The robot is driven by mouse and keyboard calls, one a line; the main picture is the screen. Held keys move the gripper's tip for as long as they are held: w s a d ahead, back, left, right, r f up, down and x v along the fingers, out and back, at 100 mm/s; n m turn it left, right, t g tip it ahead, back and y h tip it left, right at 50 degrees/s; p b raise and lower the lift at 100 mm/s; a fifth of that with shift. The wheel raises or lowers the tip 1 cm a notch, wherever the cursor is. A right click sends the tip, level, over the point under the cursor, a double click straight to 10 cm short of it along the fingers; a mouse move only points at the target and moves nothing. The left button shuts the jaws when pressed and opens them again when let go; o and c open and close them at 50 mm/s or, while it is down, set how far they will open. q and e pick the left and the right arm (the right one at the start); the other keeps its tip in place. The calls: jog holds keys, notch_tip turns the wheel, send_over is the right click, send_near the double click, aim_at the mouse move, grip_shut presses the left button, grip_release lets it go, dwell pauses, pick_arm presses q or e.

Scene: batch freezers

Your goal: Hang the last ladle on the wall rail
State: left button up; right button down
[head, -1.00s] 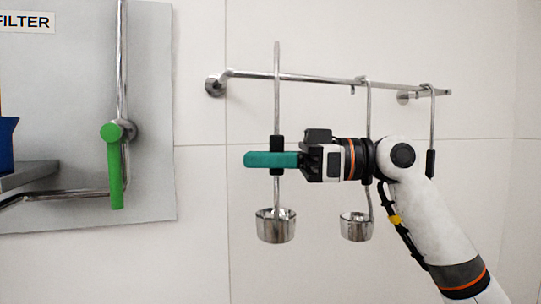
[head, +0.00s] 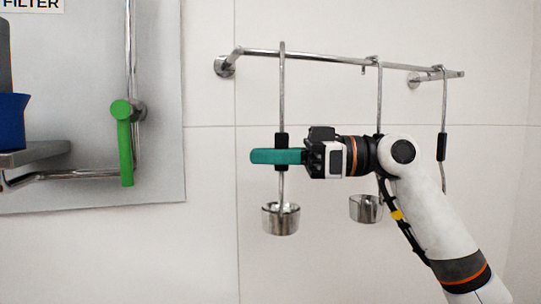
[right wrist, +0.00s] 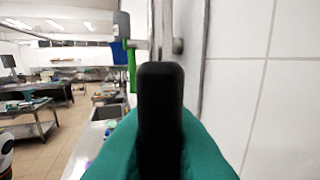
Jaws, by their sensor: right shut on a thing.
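My right gripper (head: 277,156), with green fingers, is shut on the black grip of a steel ladle (head: 281,218). The ladle is upright with its cup at the bottom. Its top end stands slightly above the wall rail (head: 320,59), near the rail's left part; I cannot tell whether its hook is over the bar or only in front of it. In the right wrist view the black grip of the held ladle (right wrist: 162,115) stands between the green fingers. My left gripper is not in view.
A second ladle (head: 366,209) hangs mid-rail, partly behind my right arm. A third ladle (head: 443,147) hangs near the right end, its lower part hidden. A grey panel with a green-handled lever (head: 125,150) and a blue container (head: 13,120) are at the left.

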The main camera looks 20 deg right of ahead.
jog(key=c, duration=1.4)
grip_release()
jog(key=shift+o, duration=0.2)
jog(key=shift+s+d+f+b, duration=0.1)
jog(key=shift+d+b, duration=0.2)
jog(key=shift+d, duration=0.05)
jog(key=b+v, duration=0.2)
jog(key=v, duration=0.4)
jog(key=shift+s+d+b, duration=0.15)
jog(key=shift+d+b, duration=0.15)
jog(key=shift+d, duration=0.05)
